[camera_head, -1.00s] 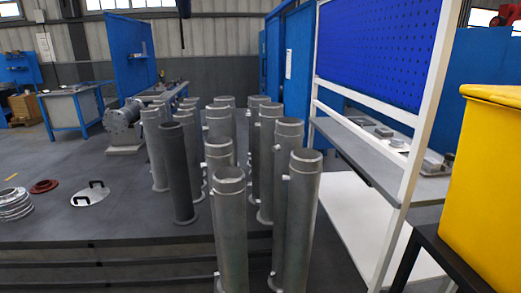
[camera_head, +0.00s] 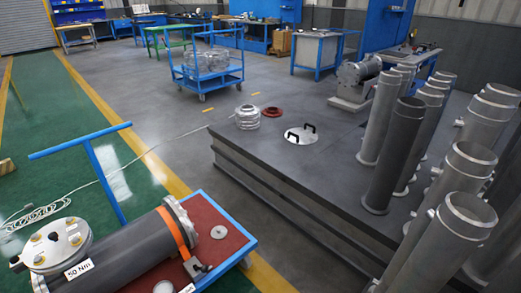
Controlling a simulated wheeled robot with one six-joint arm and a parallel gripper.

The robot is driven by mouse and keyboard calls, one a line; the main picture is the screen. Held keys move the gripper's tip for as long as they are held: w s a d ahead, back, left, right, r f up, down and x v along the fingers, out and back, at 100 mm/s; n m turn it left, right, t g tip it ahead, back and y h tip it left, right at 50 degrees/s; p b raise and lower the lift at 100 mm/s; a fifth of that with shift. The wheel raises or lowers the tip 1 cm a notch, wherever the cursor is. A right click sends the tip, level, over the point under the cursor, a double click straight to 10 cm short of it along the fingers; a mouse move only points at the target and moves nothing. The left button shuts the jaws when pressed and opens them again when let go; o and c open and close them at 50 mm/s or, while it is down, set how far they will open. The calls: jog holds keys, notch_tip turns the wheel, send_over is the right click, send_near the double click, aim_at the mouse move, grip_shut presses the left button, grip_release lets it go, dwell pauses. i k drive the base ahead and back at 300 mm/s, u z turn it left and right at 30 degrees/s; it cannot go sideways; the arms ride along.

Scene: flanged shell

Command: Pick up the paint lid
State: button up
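A round, pale metal lid (camera_head: 301,138) with two black handles lies flat on the dark platform (camera_head: 290,165), right of the picture's middle. It is the only thing in view that looks like the paint lid, though I see no paint can by it. Nothing covers it. My gripper is not in view.
A ribbed metal ring stack (camera_head: 247,118) and a red-brown flange (camera_head: 272,111) sit left of the lid. Several tall grey pipes (camera_head: 395,155) stand to its right. A blue cart (camera_head: 207,70) stands behind. A red-topped trolley (camera_head: 225,215) with a flanged cylinder (camera_head: 135,250) is front left.

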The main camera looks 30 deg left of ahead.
aim_at(219, 232)
jog(key=u, duration=0.8)
jog(key=i, duration=0.9)
jog(key=u, duration=0.9)
jog(key=i, duration=1.15)
jog(key=u, duration=0.15)
